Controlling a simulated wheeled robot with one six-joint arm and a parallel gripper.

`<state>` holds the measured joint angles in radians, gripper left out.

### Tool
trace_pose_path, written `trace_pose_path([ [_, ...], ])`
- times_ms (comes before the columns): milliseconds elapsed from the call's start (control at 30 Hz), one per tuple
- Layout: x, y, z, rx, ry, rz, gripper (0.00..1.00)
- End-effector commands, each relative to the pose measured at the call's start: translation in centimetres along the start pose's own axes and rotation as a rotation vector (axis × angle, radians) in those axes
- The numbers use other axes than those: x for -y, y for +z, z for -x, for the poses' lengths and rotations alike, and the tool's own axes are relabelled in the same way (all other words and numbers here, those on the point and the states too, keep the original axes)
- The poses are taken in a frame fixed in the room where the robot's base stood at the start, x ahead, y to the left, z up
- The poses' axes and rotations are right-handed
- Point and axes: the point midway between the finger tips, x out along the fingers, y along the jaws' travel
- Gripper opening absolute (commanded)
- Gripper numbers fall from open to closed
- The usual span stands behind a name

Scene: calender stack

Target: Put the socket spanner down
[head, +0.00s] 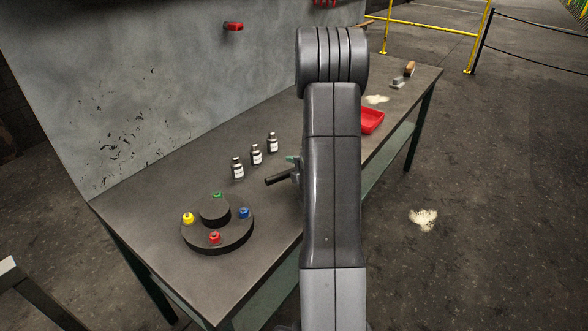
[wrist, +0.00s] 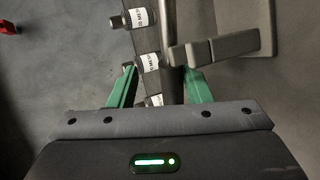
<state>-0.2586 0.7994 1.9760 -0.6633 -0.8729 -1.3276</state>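A dark rod that looks like the socket spanner (head: 279,178) shows left of my arm in the head view, over the workbench. In the wrist view, the spanner's dark shaft (wrist: 172,82) passes between the green fingers of my gripper (wrist: 160,76), close to the right finger. A gap shows between the shaft and the left finger, so the fingers look open around it. A grey bar and block cross in front near the right fingertip. In the head view my arm hides most of my gripper; one green finger shows. Whether the spanner touches the bench is unclear.
The workbench (head: 150,212) holds a round stepped stand (head: 232,236) with coloured knobs at the front left. Several white-labelled bottles (head: 257,155) stand behind the spanner. A red tray (head: 371,121) and a brush-like object (head: 409,68) lie farther right. A grey panel rises behind.

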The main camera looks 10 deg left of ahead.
Motion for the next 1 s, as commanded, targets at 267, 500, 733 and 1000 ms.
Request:
trace_pose_path([
  [267,-0.1,0.1,4.2,0.004,0.002,-0.001,0.44],
  [500,-0.1,0.1,8.9,0.004,0.002,-0.001,0.44],
  [733,-0.2,0.1,11.6,0.002,0.002,-0.001,0.44],
  [1000,-0.2,0.0,12.1,0.0,0.001,-0.001,0.44],
])
